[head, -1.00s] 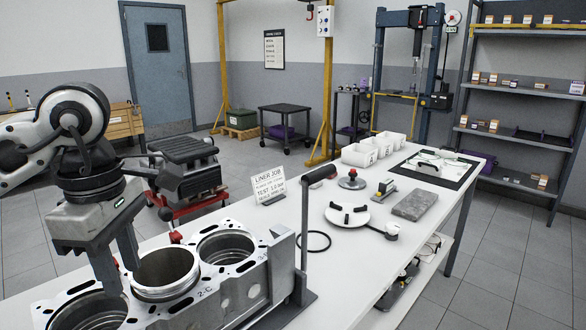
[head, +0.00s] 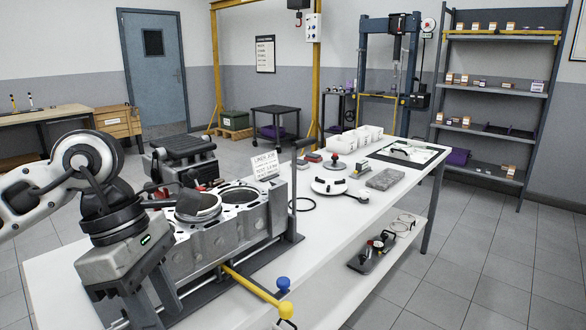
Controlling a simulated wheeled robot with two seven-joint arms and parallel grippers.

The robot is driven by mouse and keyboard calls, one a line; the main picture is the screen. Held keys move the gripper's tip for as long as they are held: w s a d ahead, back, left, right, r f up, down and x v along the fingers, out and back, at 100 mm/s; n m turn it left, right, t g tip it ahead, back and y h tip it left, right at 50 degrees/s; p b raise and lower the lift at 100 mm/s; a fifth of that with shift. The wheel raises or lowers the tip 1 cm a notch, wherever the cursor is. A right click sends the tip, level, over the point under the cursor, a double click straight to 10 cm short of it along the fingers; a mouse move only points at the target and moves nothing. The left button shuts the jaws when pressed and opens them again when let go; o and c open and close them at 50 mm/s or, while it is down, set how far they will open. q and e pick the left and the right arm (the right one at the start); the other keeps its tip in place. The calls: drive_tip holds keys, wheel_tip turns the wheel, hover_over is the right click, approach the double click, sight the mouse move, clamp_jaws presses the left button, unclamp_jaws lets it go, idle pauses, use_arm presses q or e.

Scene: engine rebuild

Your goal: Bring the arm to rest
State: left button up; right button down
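My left arm (head: 88,190) comes in from the left, bent over the table's near end. Its gripper (head: 150,300) points down in front of the engine block's left end. Two fingers show, with a gap between them and nothing seen in it; the tips are near the bottom of the picture. The gripper is apart from that liner. My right arm and gripper are out of view.
A white round plate (head: 338,188), a grey stone block (head: 385,179) and white bins (head: 352,141) lie farther along the table.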

use_arm(q)
drive_tip(key=s+d+r+n+g+h, duration=0.2)
drive_tip(key=s+d+n+h, duration=0.1)
drive_tip(key=d+h, duration=0.55)
drive_tip(key=s+d+r+n+g+h, duration=0.15)
drive_tip(key=s+d+n+h, duration=0.25)
drive_tip(key=d+h, duration=0.4)
drive_tip(key=w+a+f+n+t+h, duration=0.15)
drive_tip(key=w+n+t, duration=0.25)
drive_tip(key=n+t, duration=0.6)
drive_tip(key=w+a+f+n+t, duration=0.15)
drive_tip(key=w+n+t, duration=0.25)
drive_tip(key=n+t, duration=0.5)
drive_tip(key=w+a+f+n+t+y, duration=0.2)
drive_tip(key=a+f+n+t+y, duration=0.25)
drive_tip(key=f+n+y, duration=0.9)
drive_tip(key=s+a+f+n+g+y, duration=0.2)
drive_tip(key=s+a+f+n+g, duration=0.1)
drive_tip(key=s+f+n, duration=0.3)
drive_tip(key=s+a+f+n+g+y, duration=0.2)
drive_tip(key=s+a+f+n+g, duration=0.2)
drive_tip(key=f, duration=0.7)
drive_tip(key=shift+s+n+g, duration=0.5)
drive_tip(key=shift+s+n, duration=0.4)
drive_tip(key=shift+n, duration=0.35)
